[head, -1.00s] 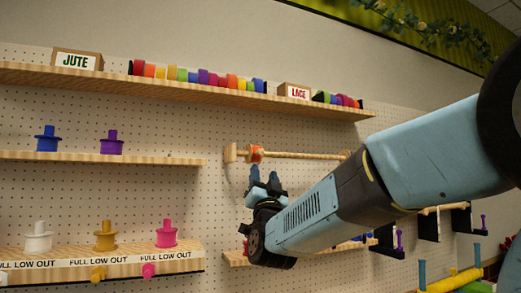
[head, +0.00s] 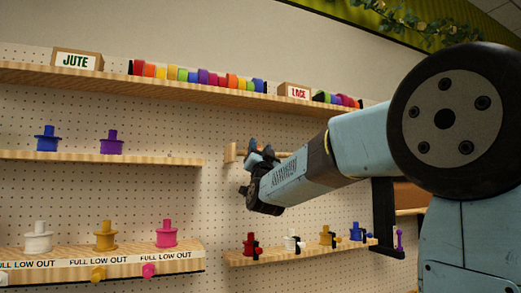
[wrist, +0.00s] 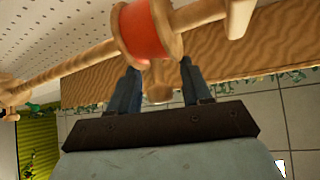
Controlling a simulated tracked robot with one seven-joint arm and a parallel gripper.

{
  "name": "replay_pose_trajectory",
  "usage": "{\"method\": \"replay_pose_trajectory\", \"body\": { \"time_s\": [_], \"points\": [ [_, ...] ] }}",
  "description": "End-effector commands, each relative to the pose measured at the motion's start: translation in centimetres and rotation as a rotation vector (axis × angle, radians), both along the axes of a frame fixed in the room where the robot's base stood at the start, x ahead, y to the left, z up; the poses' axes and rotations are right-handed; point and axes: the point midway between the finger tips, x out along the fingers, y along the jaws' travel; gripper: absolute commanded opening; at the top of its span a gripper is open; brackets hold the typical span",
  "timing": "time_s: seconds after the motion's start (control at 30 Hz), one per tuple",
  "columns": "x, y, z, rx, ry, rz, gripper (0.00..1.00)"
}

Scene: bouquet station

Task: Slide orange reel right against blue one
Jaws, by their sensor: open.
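An orange reel (wrist: 146,30) with pale wooden flanges sits on a wooden rod (wrist: 60,72) in the wrist view. My gripper (wrist: 160,66) is open, its two dark fingers pointing at the reel, which lies at or just past the fingertips. I cannot tell whether they touch. In the head view my gripper (head: 262,146) is at the rod's left end block (head: 230,152) and, with my arm, hides the reel and most of the rod. No blue reel shows on the visible rod. A blue reel (head: 47,140) stands on the left shelf.
A purple reel (head: 111,143) stands on the same left shelf. A long upper shelf (head: 200,92) holds several coloured rolls. A lower shelf (head: 300,252) below my arm holds small coloured items. Bare pegboard (head: 215,205) lies left of my gripper.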

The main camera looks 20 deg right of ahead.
Motion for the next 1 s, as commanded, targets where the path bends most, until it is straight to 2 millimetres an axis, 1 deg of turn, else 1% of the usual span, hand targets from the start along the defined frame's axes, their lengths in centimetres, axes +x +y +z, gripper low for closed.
{"method": "replay_pose_trajectory", "body": {
  "time_s": [0.3,0.8,1.0],
  "points": [
    [0.13,-0.03,0.18,0.0,-0.001,0.0,0.49],
    [0.13,-0.02,0.15,0.0,0.0,0.0,0.01],
    [0.14,-0.02,0.13,-0.001,0.0,-0.001,0.0]
  ]
}}
